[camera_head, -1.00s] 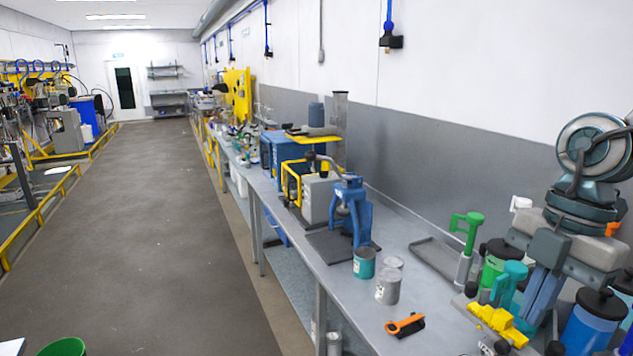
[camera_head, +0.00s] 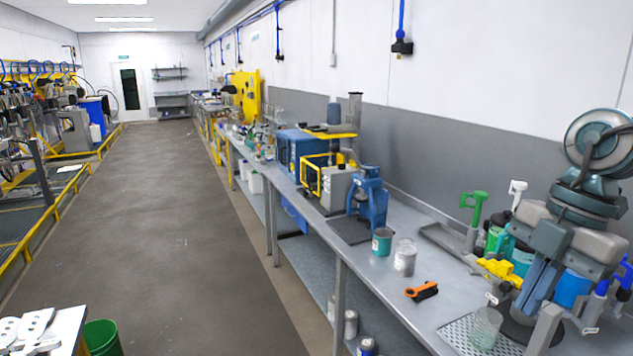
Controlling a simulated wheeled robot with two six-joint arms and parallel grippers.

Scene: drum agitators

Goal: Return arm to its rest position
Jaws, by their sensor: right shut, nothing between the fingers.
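My right arm comes in at the right, with a teal wrist and a round disc-shaped joint above. My right gripper (camera_head: 531,298) hangs from it, its blue-grey fingers pointing down. The fingers are together, with nothing held between them. The gripper is in front of a yellow clamp-like tool (camera_head: 500,270) and several containers at the right end of the bench, partly hiding them. I cannot tell how far it is from them. My left gripper is not in view.
The grey bench (camera_head: 375,288) runs away along the wall. A clear cup (camera_head: 485,328) stands on a perforated tray (camera_head: 462,337) near the gripper. The floor aisle is open.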

